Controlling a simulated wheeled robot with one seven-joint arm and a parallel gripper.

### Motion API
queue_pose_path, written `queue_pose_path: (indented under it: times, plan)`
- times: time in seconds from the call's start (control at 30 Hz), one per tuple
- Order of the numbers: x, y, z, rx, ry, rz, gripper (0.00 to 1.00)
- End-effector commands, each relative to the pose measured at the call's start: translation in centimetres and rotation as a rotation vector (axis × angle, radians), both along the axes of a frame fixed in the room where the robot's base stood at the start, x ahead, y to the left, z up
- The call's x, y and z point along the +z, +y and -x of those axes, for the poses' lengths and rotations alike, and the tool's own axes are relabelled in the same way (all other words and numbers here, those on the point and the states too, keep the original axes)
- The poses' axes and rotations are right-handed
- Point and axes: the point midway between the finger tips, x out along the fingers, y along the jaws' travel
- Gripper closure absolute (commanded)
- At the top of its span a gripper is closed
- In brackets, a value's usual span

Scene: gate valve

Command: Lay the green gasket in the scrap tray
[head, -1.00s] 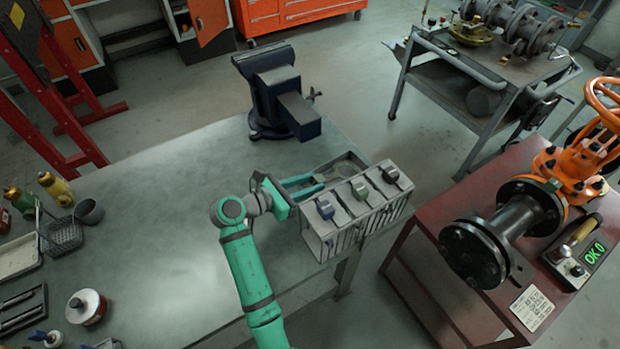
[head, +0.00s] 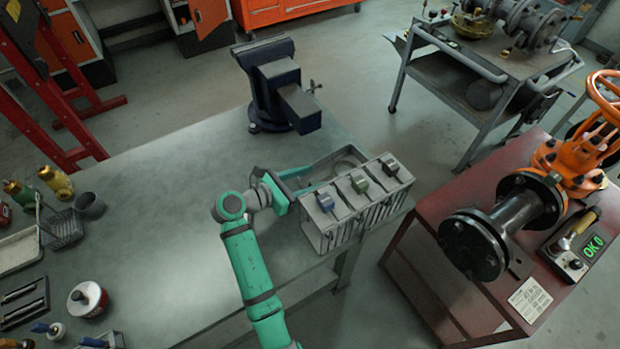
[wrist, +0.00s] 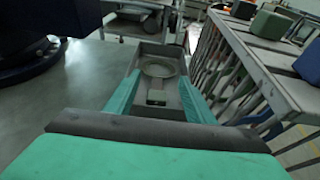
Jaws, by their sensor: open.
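A flat ring with a small block-like tab, dull grey-green and apparently the green gasket (wrist: 158,68), lies in a shallow grey tray (wrist: 148,48), apparently the scrap tray. In the head view the tray (head: 322,161) is at the table's right edge, behind the rack, and part of the ring (head: 344,166) shows in it. My gripper (wrist: 160,82) is open, with its teal fingers on either side of the tab and nothing seen clamped. In the head view my gripper (head: 317,178) is low at the tray's near left end. Whether the fingers touch the tray is unclear.
A grey slotted rack (head: 333,228) with blue, green and dark tabs stands close to the right of my gripper. A dark vise (head: 275,95) is behind it. The table's middle (head: 150,185) is clear. A red bench (head: 440,270) bears the orange valve (head: 580,150).

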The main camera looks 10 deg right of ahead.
Motion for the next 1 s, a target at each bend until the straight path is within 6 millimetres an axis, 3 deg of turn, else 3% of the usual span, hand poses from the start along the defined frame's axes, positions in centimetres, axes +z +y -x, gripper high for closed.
queue_pose_path:
  times: [0.6,1.0]
  plan:
    - [2.9,8.1,3.6,0.002,-0.001,0.001,0.51]
    - [3.3,9.3,4.2,0.001,0.000,0.000,0.51]
